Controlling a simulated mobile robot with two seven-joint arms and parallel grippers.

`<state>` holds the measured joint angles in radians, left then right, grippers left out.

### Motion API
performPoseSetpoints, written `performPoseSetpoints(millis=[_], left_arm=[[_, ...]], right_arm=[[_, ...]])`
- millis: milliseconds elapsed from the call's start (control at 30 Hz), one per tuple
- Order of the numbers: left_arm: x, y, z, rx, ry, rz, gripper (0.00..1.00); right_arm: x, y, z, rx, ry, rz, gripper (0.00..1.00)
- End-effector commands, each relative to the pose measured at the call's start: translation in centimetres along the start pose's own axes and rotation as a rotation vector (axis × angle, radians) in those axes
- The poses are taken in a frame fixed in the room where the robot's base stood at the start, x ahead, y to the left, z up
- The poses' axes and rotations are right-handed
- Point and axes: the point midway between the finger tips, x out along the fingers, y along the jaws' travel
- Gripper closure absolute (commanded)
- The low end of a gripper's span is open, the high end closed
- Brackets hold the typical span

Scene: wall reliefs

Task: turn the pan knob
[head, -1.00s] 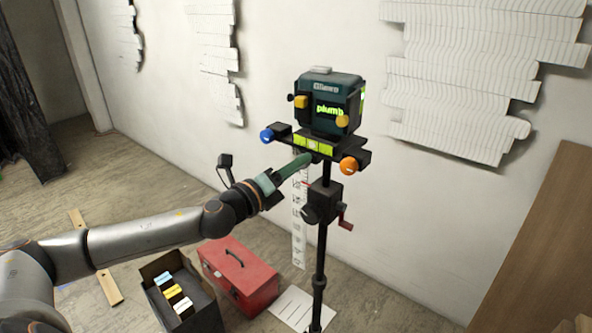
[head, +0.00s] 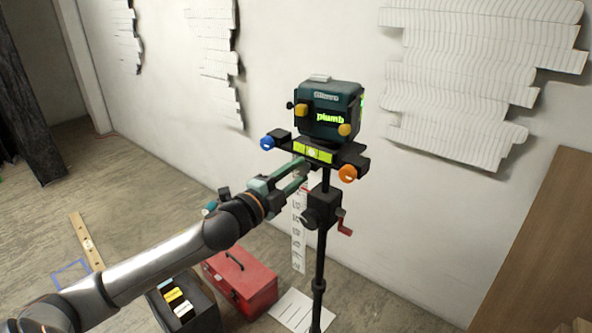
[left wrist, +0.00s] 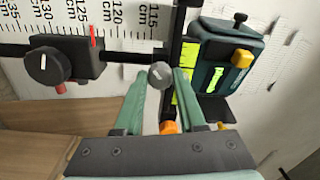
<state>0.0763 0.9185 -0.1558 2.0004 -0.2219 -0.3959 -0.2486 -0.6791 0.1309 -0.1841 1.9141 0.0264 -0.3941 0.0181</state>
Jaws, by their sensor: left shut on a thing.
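The pan knob (left wrist: 160,75), a small dark grey knob with a white mark, sits below the head of the black tripod. In the left wrist view it lies between the two green fingertips of my left gripper (left wrist: 160,84). In the head view my left gripper (head: 303,173) reaches in from the left under the crossbar, its fingers on either side of the knob, which they largely hide. The gripper is shut on the knob. Above it stands the dark green laser device (head: 345,100), its display reading "plumb". My right gripper is not in view.
A blue knob (head: 267,143) and an orange knob (head: 348,173) sit at the crossbar's ends, with a yellow-green level vial (head: 312,153) between. A red-handled crank (head: 344,228) is lower on the pole. A red toolbox (head: 245,285) and dark box (head: 200,310) stand on the floor.

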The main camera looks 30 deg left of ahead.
Motion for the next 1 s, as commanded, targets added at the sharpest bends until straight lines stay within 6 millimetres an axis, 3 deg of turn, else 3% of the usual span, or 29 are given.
performPoseSetpoints(millis=[300,767,800,1000], left_arm=[[0.0,0.0,-0.01,-0.1,-0.005,0.0,1.0],[0.0,0.03,-0.01,-0.113,-0.005,-0.001,1.0],[0.0,0.03,-0.01,-0.113,-0.005,-0.001,0.6],[0.0,0.02,-0.02,-0.112,-0.005,-0.001,0.37]], right_arm=[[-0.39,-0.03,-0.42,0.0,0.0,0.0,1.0],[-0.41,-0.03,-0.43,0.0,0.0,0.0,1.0],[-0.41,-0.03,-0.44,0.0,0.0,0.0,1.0],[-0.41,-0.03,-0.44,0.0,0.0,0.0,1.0]])
